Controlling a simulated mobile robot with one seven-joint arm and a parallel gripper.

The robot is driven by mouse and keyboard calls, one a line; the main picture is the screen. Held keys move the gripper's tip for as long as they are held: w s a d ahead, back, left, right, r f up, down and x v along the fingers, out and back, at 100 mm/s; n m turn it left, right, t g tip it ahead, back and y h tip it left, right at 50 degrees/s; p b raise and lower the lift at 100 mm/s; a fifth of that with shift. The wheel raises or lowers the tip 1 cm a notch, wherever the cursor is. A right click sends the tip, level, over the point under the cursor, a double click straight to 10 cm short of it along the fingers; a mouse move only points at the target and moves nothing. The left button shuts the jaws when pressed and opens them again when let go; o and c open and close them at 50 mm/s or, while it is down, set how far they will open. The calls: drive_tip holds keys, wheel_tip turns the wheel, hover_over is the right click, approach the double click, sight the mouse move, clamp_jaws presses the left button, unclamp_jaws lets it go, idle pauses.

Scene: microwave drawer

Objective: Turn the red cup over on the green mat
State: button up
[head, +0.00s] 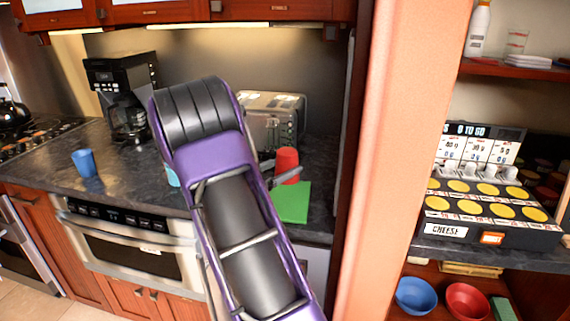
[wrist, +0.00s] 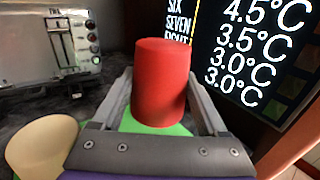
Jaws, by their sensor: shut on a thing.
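The red cup (head: 287,160) is at the back edge of the green mat (head: 292,204), right of my arm. My gripper (head: 284,173) is shut on the cup, with one finger on each side. In the wrist view the cup (wrist: 161,82) stands about upright between the fingers (wrist: 160,108). Its upper end looks plain and closed, and no opening shows. I cannot tell whether the cup touches the mat.
A toaster (head: 270,122) stands behind the cup, against the wall. A blue cup (head: 85,163) and a coffee maker (head: 122,100) are on the left of the counter. A light blue item (head: 172,177) is partly hidden by my arm. A cream rounded thing (wrist: 42,148) is near my gripper.

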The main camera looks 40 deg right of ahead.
drive_tip(key=shift+f+b, duration=0.15)
drive_tip(key=shift+b, duration=0.75)
drive_tip(key=shift+f+b, duration=0.15)
drive_tip(key=shift+b, duration=0.3)
wheel_tip(320, 180, down, 2)
drive_tip(key=b, duration=0.3)
drive_tip(key=shift+f, duration=0.1)
drive_tip(key=shift+f+b, duration=0.75)
drive_tip(key=shift+f, duration=0.15)
drive_tip(key=shift+f+p, duration=0.3)
drive_tip(key=shift+f, duration=0.8)
drive_tip(key=o, duration=1.3)
